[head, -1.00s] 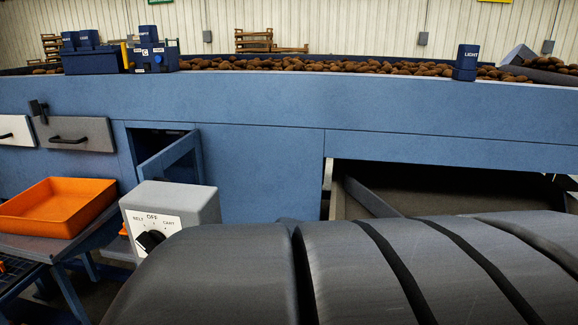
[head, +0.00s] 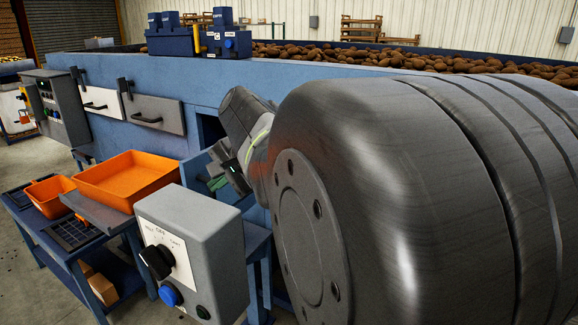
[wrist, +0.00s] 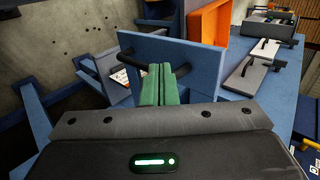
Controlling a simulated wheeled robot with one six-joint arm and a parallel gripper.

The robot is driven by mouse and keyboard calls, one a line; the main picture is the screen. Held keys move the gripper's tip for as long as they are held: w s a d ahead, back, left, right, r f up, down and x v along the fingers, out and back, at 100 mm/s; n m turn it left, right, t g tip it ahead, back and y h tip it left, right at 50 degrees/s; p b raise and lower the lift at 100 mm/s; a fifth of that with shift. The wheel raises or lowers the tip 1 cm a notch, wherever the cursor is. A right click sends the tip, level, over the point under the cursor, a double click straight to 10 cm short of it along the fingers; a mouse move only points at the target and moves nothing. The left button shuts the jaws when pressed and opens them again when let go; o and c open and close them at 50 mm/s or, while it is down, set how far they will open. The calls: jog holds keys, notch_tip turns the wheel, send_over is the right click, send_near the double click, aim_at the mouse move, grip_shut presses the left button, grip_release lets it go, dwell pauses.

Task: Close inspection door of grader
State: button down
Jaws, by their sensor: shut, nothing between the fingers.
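The inspection door is a blue panel (wrist: 190,52) with a black bar handle (wrist: 126,62) in the wrist view. It stands open, angled out from the blue grader (head: 160,107).
A grey switch box (head: 190,250) with a black knob stands close in front. An orange tray (head: 128,178) and a smaller orange bin (head: 47,196) are on blue stands at the left. Bare floor shows at far left.

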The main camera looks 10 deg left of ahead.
jog(key=w+a+f+p, duration=0.1)
jog(key=w+a+f, duration=0.1)
jog(key=a+f, duration=0.2)
jog(key=a, duration=0.3)
jog(key=shift+w+a+p, duration=0.2)
jog(key=shift+a+p, duration=0.1)
jog(key=shift+p, duration=0.1)
